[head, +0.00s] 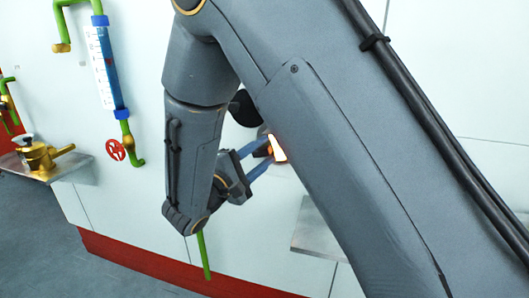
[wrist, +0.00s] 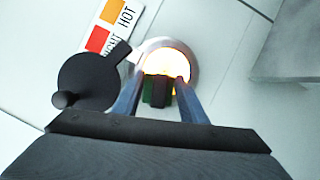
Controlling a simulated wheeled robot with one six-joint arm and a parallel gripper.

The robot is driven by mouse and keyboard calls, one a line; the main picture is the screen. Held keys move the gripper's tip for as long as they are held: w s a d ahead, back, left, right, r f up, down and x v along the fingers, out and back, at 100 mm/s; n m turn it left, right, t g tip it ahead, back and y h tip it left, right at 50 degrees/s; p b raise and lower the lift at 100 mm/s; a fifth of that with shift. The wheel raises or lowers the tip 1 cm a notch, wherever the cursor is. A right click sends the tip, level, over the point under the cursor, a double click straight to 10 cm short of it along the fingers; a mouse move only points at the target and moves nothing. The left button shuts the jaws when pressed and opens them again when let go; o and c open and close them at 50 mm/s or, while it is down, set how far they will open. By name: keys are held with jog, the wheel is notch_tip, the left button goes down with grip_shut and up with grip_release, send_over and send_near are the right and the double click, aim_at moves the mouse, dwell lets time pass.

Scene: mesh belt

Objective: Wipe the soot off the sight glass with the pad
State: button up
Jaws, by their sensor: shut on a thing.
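The sight glass (wrist: 166,62) is a round port with a metal rim in the pale wall, glowing bright yellow-white. In the head view a lit part of the sight glass (head: 279,149) shows beside my arm, which hides the rest. My gripper (wrist: 160,88) is shut on the pad (wrist: 160,98), a small dark block with green at its side. The pad is in front of the glass's lower part and hides it; I cannot tell whether they touch. No clear soot shows on the visible glass. In the head view my gripper (head: 264,156) points at the glass.
A round black cover (wrist: 88,82) with a knob hangs left of the glass. A metal shelf (wrist: 288,45) juts out at right. Further left are a blue gauge tube (head: 105,68), a red handwheel (head: 116,149) and a brass valve (head: 38,155).

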jog(key=shift+s+a, duration=0.3)
jog(key=shift+s, duration=0.55)
jog(key=shift+s+a, duration=0.3)
jog(key=shift+s, duration=0.5)
jog(key=shift+s+a, duration=0.3)
jog(key=shift+s, duration=0.55)
jog(key=s, duration=0.1)
jog(key=s+a, duration=0.1)
jog(key=shift+s+p, duration=0.35)
jog(key=shift+s, duration=0.05)
